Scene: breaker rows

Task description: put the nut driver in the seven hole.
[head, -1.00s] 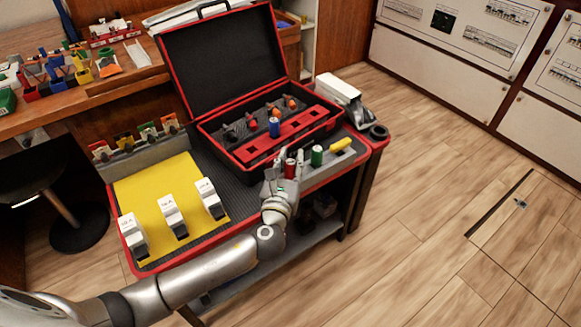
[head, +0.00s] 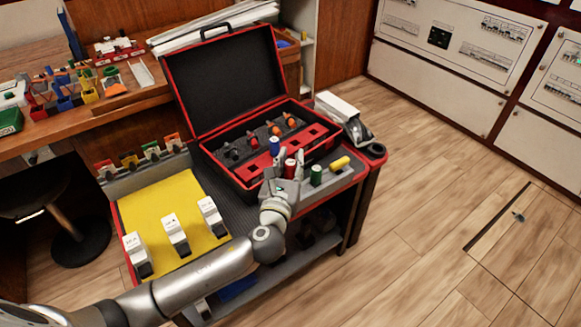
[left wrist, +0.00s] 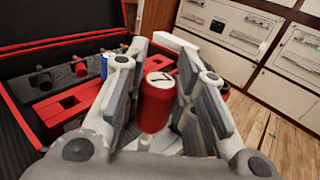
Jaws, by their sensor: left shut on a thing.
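The nut driver with a red handle (head: 290,168) is held upright in my left gripper (head: 284,172), at the front edge of the toolbox. In the left wrist view the red handle (left wrist: 156,100) stands between the two fingers, with a dark 7 on its white cap. The red rack (head: 312,139) with square holes lies in the open toolbox, behind the gripper. A blue-handled driver (head: 274,146) stands in it. The hole labels are too small to read. My right gripper is not in view.
A green-handled driver (head: 316,175) and a yellow one (head: 340,163) are in the grey tray to the right. The toolbox's raised lid (head: 229,82) stands behind the rack. White breakers (head: 177,234) stand on the yellow mat (head: 150,208) at left.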

